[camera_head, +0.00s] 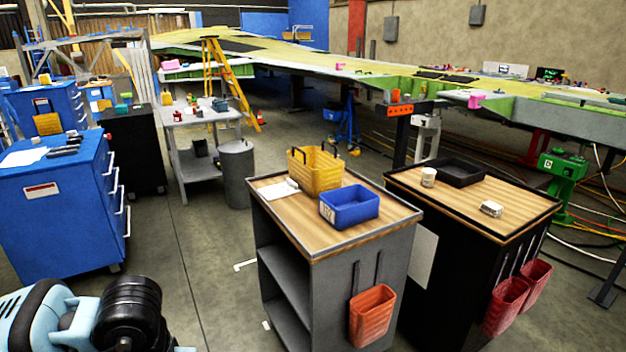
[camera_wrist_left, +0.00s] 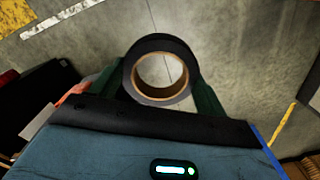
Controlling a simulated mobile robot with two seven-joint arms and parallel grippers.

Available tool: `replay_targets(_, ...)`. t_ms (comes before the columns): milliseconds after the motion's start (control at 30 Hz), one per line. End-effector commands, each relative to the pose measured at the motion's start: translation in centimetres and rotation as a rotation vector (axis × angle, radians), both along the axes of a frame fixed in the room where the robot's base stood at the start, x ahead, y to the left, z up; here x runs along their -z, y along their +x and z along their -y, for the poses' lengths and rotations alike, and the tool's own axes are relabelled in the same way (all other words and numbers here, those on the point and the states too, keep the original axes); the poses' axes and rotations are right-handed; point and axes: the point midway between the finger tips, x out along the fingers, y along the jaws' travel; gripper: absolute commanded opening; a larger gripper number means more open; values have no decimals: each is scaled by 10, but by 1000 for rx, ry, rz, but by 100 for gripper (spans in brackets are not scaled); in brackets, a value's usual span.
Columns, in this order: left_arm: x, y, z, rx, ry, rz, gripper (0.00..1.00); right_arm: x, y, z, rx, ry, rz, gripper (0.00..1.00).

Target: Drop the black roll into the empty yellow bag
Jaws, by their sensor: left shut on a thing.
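The black roll (camera_wrist_left: 160,43), a ring with a tan inner core, shows in the left wrist view. My left gripper (camera_wrist_left: 162,82) is shut on it, with a dark green finger at each side. The floor shows through the roll's hole. The yellow bag (camera_head: 318,178) with black handles stands upright on the wooden top of the grey cart in the head view. Its bottom is hidden from this angle. The roll cannot be made out in the head view, where part of my left arm shows at the lower left. My right gripper is not in view.
A blue bin (camera_head: 349,207) and white papers (camera_head: 279,190) sit beside the bag on the grey cart (camera_head: 330,262). A black cart (camera_head: 452,285) stands close to its right. A blue drawer cabinet (camera_head: 52,215) is at left. Open floor (camera_head: 195,255) lies between.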

Motion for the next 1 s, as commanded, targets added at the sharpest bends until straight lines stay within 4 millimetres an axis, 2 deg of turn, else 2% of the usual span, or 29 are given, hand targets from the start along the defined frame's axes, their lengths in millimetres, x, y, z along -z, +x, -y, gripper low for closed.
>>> replay_targets(300, 67, -16, 2, -2, -10, -3, 52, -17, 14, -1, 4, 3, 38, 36)
replay_targets(500, 102, -31, 1, -3, -3, -1, 52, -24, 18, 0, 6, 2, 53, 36)
replay_targets(700, 118, -38, -1, -2, 3, 1, 52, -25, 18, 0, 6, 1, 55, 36)
replay_targets(1000, 120, -39, -1, -1, 3, 1, 52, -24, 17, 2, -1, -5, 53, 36)
